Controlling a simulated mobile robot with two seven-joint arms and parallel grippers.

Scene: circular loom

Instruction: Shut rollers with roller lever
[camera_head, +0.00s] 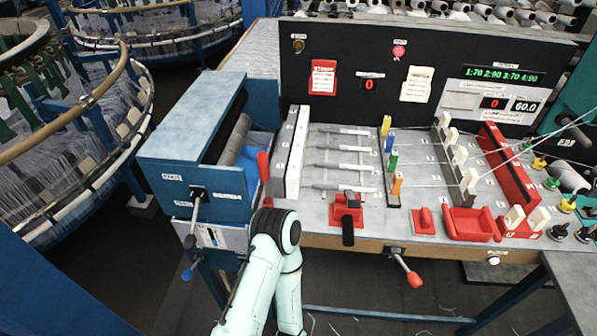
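A grey roller (236,140) lies in the open side of the blue housing (190,125) on the left of the bench. An upright lever with a red handle (263,166) stands just right of the roller, and its lower end is close behind my arm. Whether the rollers touch each other cannot be told from here. One pale green arm (268,280) of mine rises from the bottom, with its black joint in front of the bench edge below the red handle. No gripper fingers show on it. My other arm is out of view.
A lever with a blue knob (188,274) hangs from the housing's front. A red-handled lever (412,278) projects below the bench edge. A red clamp with a black handle (347,212) and a red tray (471,224) occupy the bench front. Round looms (140,110) stand left.

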